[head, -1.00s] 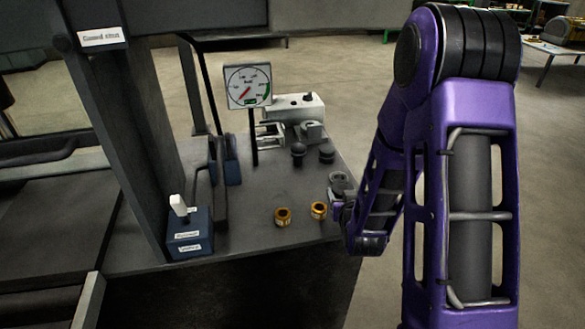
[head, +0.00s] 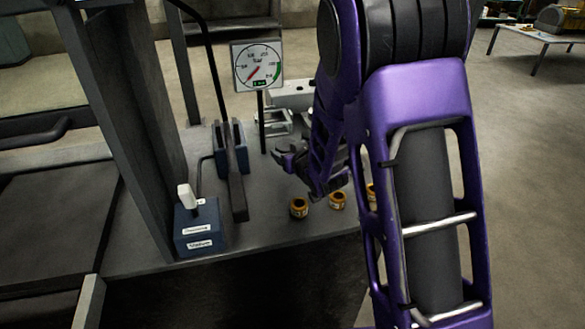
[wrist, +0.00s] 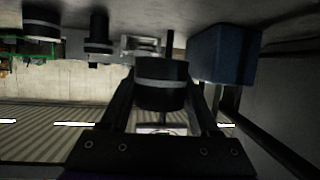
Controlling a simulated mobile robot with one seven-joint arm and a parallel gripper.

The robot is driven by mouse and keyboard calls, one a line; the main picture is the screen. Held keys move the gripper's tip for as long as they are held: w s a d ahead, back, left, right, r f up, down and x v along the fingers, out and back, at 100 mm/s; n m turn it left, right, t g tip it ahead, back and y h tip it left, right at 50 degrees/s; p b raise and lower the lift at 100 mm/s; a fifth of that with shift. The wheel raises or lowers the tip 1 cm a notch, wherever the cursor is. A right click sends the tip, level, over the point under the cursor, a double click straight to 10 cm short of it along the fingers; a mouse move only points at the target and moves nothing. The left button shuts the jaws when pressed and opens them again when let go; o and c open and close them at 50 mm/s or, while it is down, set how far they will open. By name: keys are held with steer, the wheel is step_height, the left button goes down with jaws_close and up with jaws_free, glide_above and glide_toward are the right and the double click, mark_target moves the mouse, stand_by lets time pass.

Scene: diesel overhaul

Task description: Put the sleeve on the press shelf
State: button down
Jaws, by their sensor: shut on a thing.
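The sleeve (wrist: 162,85) is a short dark cylinder with a grey band, between my gripper's two fingers in the wrist view. My gripper (head: 284,158) is shut on it above the grey press shelf (head: 265,190). In the head view I cannot make out the sleeve clearly against the dark fingers. The wrist view looks upside down, with the grey surface along its top. I cannot tell how large the gap under the sleeve is.
Gold rings (head: 299,208) stand near the shelf's front edge. A gauge (head: 257,66) on a post, a blue block (head: 228,160) with a dark lever (head: 236,185) and a blue switch box (head: 199,228) stand nearby. Dark cylinders (wrist: 98,40) show in the wrist view.

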mark_target(287, 181)
step_height(287, 181, down, 5)
steer(key=shift+f+b, duration=0.1)
steer(key=shift+b, duration=0.3)
steer(key=shift+f+b, duration=0.5)
steer(key=shift+b, duration=0.1)
steer(key=shift+c, duration=0.6)
jaws_free()
steer(key=shift+f, duration=0.1)
